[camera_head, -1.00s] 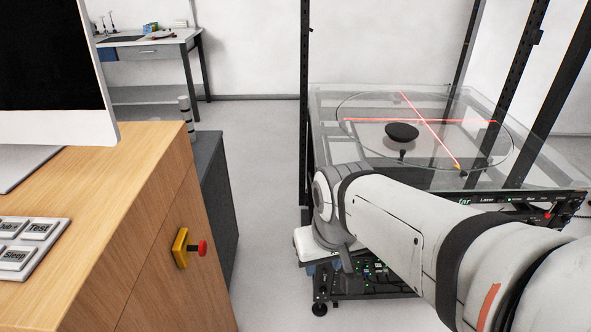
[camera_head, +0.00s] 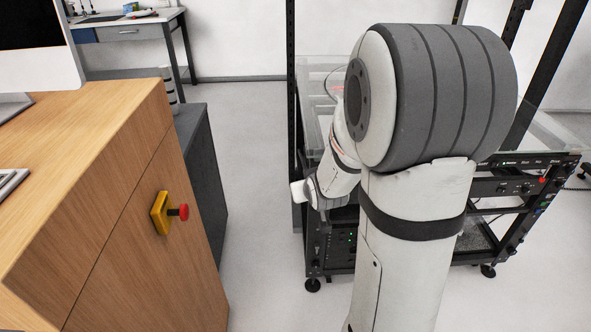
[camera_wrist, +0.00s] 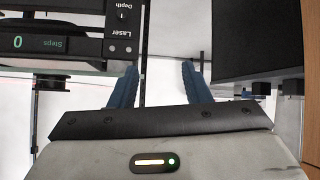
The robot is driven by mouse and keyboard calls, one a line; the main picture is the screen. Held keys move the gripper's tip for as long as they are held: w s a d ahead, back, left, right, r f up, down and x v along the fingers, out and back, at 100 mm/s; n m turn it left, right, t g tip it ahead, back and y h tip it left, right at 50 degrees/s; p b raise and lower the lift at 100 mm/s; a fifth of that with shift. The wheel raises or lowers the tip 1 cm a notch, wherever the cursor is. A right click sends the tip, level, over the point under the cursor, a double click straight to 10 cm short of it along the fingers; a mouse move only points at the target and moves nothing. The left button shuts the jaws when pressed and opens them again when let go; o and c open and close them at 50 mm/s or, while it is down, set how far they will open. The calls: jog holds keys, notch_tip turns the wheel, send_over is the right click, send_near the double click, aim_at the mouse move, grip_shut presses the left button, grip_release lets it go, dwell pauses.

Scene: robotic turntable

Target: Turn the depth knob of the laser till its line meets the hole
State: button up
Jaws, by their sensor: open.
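The laser unit's panel (camera_wrist: 121,28) shows upside down at the upper left of the wrist view, with the words "Laser" and "Depth" and a figure 1. I cannot make out the depth knob for sure there. In the head view, the rack's front panel (camera_head: 516,189) with small knobs shows right of my arm. My gripper (camera_wrist: 160,76) is open and empty, its two blue fingers apart over the floor. The left finger's tip is close to the panel's edge in the picture; I cannot tell if they touch. My arm hides most of the glass turntable, the laser line's crossing and the hole.
A green "Steps" display (camera_wrist: 38,43) reads 0 beside the laser panel. A dark box-like body (camera_wrist: 258,38) stands right of my fingers. In the head view, a wooden cabinet (camera_head: 110,200) with a red button (camera_head: 183,211) stands left, with clear floor (camera_head: 255,200) between it and the rack.

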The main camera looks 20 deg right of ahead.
jog(key=w+d+f+t+h+b, duration=0.1)
jog(key=w+d+f+t+b, duration=0.2)
jog(key=f, duration=0.5)
jog(key=w+d+f+t+h+b, duration=0.1)
jog(key=d+f+t+b, duration=0.35)
jog(key=f, duration=0.35)
jog(key=d+x, duration=0.1)
jog(key=x, duration=0.7)
jog(key=shift+r+p, duration=0.3)
jog(key=shift+p, duration=0.05)
jog(key=shift+c, duration=0.5)
